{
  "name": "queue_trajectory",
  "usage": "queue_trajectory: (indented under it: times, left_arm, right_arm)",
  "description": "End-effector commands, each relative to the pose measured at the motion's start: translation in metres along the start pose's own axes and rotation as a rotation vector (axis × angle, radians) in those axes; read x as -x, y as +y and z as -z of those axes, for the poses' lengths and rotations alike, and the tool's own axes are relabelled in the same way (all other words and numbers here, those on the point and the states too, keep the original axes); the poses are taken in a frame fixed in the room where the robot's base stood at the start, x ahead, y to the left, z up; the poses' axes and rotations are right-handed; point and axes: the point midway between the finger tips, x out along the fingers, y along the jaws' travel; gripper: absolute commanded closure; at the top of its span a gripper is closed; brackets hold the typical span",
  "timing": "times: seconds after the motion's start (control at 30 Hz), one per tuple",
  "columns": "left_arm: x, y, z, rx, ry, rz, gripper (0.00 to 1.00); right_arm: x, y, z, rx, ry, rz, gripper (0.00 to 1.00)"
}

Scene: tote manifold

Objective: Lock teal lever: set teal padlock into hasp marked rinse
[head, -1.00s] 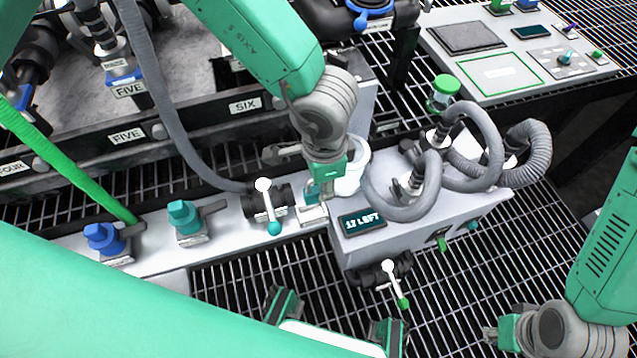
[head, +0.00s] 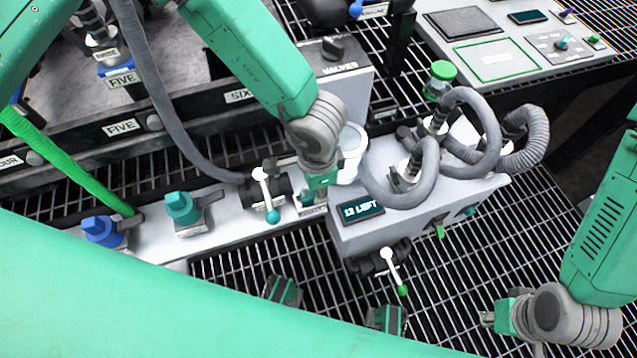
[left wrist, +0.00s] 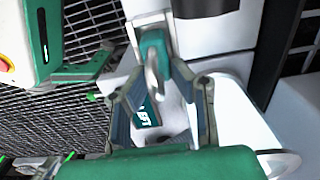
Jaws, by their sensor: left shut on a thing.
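A teal padlock (left wrist: 152,48) with a metal shackle is between the fingertips of my left gripper (left wrist: 160,78) in the left wrist view. In the head view my left gripper (head: 315,194) points down just right of a white lever with a teal ball tip (head: 273,216), over a small pale plate (head: 313,211) on the white rail. The gripper mostly covers the padlock there. I cannot tell whether the shackle touches a hasp, and no rinse label is readable. My right gripper (head: 492,319) is at the lower right, away from the rail; its finger opening is unclear.
A teal knob (head: 183,208) and a blue knob (head: 102,230) stand left on the rail. A grey box with a display (head: 360,209), hoses (head: 425,165) and a green-tipped lever (head: 402,289) is close right. A white cup (head: 352,150) stands behind the gripper. Open grating lies in front.

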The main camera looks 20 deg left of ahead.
Motion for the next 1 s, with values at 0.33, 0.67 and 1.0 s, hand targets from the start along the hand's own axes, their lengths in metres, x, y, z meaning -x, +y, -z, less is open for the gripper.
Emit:
queue_trajectory:
  times: [0.33,0.67,1.0]
  left_arm:
    - [-0.003,0.001,0.001,0.000,-0.003,0.002,1.00]
    - [-0.003,0.001,0.000,0.000,-0.003,0.001,0.56]
    - [0.031,0.000,0.002,-0.001,-0.001,0.005,0.56]
  right_arm:
    - [0.000,0.000,0.000,0.001,0.000,0.001,1.00]
    - [0.000,0.000,0.000,0.001,0.000,0.000,1.00]
    - [0.001,0.000,-0.002,0.001,0.003,0.000,1.00]
